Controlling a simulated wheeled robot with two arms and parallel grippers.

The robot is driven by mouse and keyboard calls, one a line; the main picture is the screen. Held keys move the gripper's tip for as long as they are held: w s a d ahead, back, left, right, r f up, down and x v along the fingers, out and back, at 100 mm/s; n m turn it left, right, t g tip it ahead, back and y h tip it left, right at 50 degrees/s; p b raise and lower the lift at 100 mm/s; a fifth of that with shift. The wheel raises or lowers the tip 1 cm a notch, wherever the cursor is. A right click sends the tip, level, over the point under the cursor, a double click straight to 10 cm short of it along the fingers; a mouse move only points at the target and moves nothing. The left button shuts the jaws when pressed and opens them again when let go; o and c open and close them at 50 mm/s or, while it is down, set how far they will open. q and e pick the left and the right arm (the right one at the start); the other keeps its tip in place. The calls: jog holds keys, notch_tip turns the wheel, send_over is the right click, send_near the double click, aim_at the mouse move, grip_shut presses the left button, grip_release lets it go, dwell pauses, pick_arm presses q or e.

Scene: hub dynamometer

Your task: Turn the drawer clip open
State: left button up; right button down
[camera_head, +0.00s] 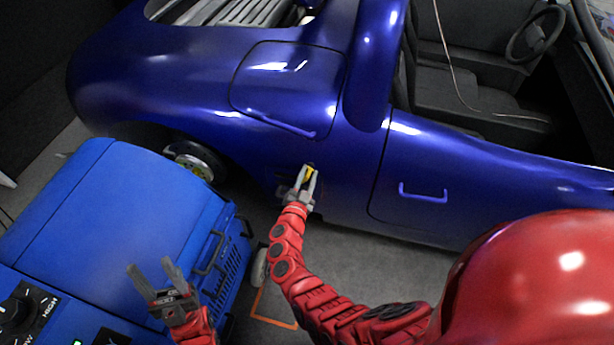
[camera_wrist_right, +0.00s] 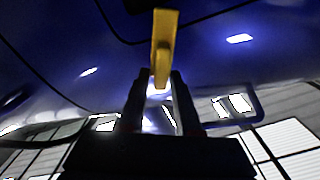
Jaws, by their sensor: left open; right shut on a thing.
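The clip is a small yellow piece (camera_head: 309,172) on the lower side of the blue car body (camera_head: 340,165). In the right wrist view the yellow clip (camera_wrist_right: 164,40) stands upright in the picture, its lower end between my fingers. My right gripper (camera_head: 307,176) is shut on the clip; it also shows in the right wrist view (camera_wrist_right: 158,84). My fingers partly hide the clip in the head view. My left gripper (camera_head: 151,265) is open and empty above the blue machine (camera_head: 120,215). I cannot tell which panel is the drawer.
A car panel with a long blue handle (camera_head: 281,122) is above my right gripper. A door with a blue handle (camera_head: 423,194) is to its right. The blue machine with dark side handles stands at the left. Grey floor (camera_head: 350,262) with orange marking lies between.

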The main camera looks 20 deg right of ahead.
jog(key=shift+s+d+f+m+b, duration=0.15)
jog(key=shift+f+m+b, duration=0.2)
jog(key=shift+m+b, duration=0.55)
jog(key=m+b, duration=0.4)
jog(key=m, duration=0.1)
jog(key=f+m+b, duration=0.1)
jog(key=m+b, duration=0.1)
jog(key=b, duration=0.1)
jog(key=shift+s+d, duration=0.1)
jog(key=shift+d, duration=0.05)
jog(key=shift+m+b, duration=1.15)
jog(key=shift+m, duration=0.05)
jog(key=shift+r+m+b, duration=0.15)
jog(key=shift+m+b, duration=0.55)
jog(key=c, duration=0.8)
grip_release()
jog(key=shift+c, duration=0.2)
